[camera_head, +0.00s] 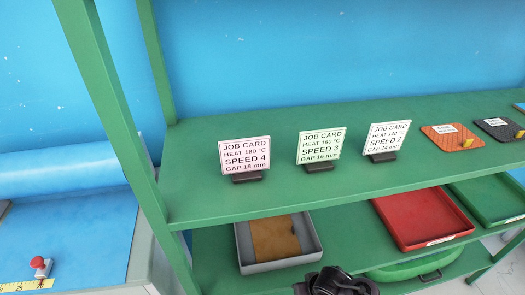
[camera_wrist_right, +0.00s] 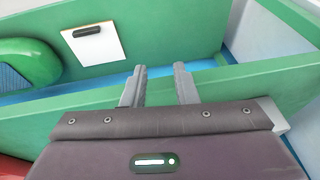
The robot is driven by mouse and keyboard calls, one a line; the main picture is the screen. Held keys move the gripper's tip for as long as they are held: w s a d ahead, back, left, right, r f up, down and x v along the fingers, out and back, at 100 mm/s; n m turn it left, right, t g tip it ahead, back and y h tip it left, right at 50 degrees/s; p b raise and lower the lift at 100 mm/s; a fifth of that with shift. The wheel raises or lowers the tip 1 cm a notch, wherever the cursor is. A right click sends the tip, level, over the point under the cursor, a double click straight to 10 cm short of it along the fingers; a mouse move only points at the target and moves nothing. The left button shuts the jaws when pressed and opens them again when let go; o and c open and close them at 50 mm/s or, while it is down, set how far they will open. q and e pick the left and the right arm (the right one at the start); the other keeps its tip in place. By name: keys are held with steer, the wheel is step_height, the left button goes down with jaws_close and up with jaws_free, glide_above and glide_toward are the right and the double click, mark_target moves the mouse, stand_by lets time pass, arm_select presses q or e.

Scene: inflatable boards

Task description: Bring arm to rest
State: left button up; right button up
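My right gripper (camera_wrist_right: 160,84) shows in the right wrist view. Its two grey fingers stand apart with nothing between them, in front of a green beam (camera_wrist_right: 235,85). A black part of one of my arms (camera_head: 336,284) shows at the bottom edge of the head view; I cannot tell which arm. My left gripper is not in view. Three job cards, for speed 4 (camera_head: 245,154), speed 3 (camera_head: 320,146) and speed 2 (camera_head: 386,138), stand upright in black holders on the green shelf (camera_head: 215,200).
An orange pad (camera_head: 440,140) and a dark pad (camera_head: 494,124) lie at the shelf's right. Below are a grey tray (camera_head: 282,266) holding a brown piece, a red tray (camera_head: 420,218) and a green tray (camera_head: 485,195). A red-knobbed device (camera_head: 40,266) is at left.

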steer(key=s+d+f+g, duration=0.1)
steer(key=s+d+f, duration=0.1)
steer(key=s+f, duration=0.45)
steer(key=s+d+f, duration=0.3)
steer(key=s+f, duration=0.1)
steer(key=f, duration=0.6)
arm_select(q)
steer(key=shift+s, duration=0.55)
arm_select(e)
steer(key=s+d+f, duration=0.1)
steer(key=s+f, duration=0.2)
steer(key=s, duration=0.4)
steer(key=s+d+f+h, duration=0.1)
steer(key=s+d+f, duration=0.1)
steer(key=s+f, duration=0.2)
steer(key=s+d+f+g, duration=0.1)
steer(key=s+d+f, duration=0.1)
steer(key=s, duration=0.8)
steer(key=shift+d+f+n+h, duration=0.2)
steer(key=shift+f+n+h, duration=0.15)
steer(key=shift+f, duration=0.4)
arm_select(q)
steer(key=shift+w, duration=0.1)
